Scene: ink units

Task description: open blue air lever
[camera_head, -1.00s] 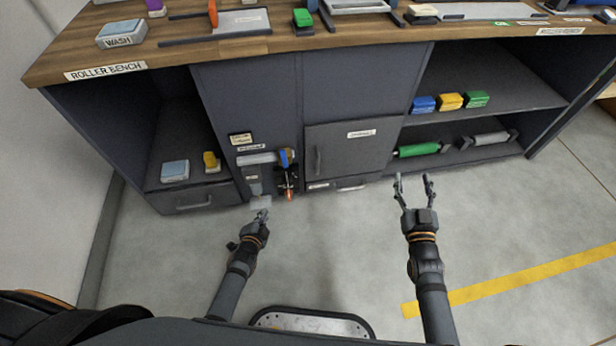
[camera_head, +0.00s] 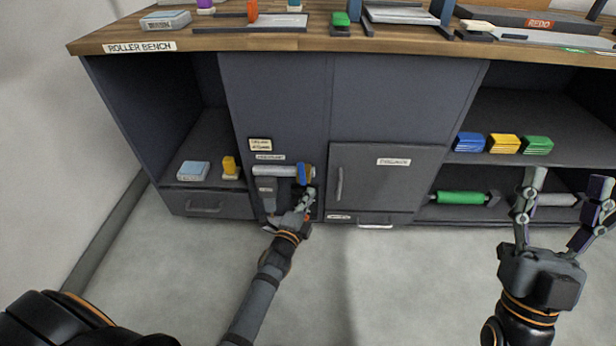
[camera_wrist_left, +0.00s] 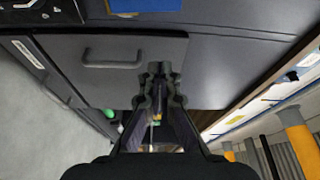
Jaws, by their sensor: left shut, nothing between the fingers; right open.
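The blue lever (camera_head: 304,174) stands upright at the right end of a grey horizontal cylinder (camera_head: 276,171) on the front of the bench cabinet. My left gripper (camera_head: 309,194) is shut and empty, just below the lever in the head view; I cannot tell whether it touches it. The gripper and wrist hide the lower part of the fitting. In the left wrist view, the closed fingertips (camera_wrist_left: 159,70) are in front of a grey door, and the lever cannot be made out. My right gripper (camera_head: 566,188) is open and empty, in front of the right shelves.
A closed cabinet door (camera_head: 370,180) with a vertical handle is right of the lever. An open bay at left holds a light-blue box (camera_head: 194,171) and a yellow item (camera_head: 230,167). The right shelves hold coloured blocks and a green roller (camera_head: 460,198). The floor in front is clear.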

